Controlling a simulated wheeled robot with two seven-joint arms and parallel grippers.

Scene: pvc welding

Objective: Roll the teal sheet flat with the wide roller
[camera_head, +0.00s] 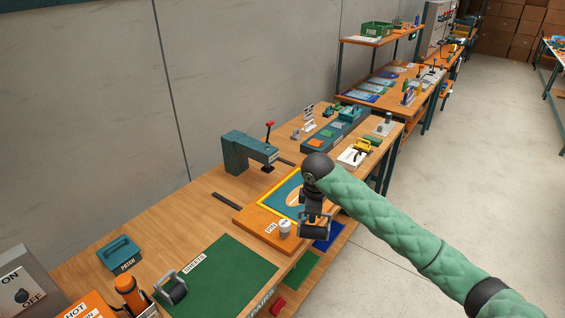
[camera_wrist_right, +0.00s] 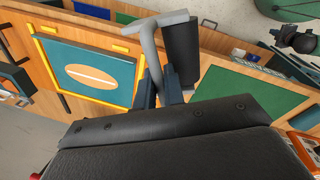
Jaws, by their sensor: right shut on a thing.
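The teal sheet (camera_head: 283,196) lies in a yellow frame on an orange board on the bench. It bears an oval orange patch with a pale line, clear in the right wrist view (camera_wrist_right: 62,65). My right gripper (camera_head: 316,208) is shut on the grey handle of the wide roller (camera_head: 315,230), which has a black cylinder. It hangs by the board's front right edge, beside the sheet. In the right wrist view the roller's black cylinder (camera_wrist_right: 181,50) stands beyond the fingers (camera_wrist_right: 160,92), apart from the sheet. My left gripper is not in view.
A second roller (camera_head: 172,290) lies on the green mat (camera_head: 222,271). A teal press (camera_head: 248,152) with a red-knobbed lever stands behind the board. A teal block (camera_head: 120,253) sits at the left.

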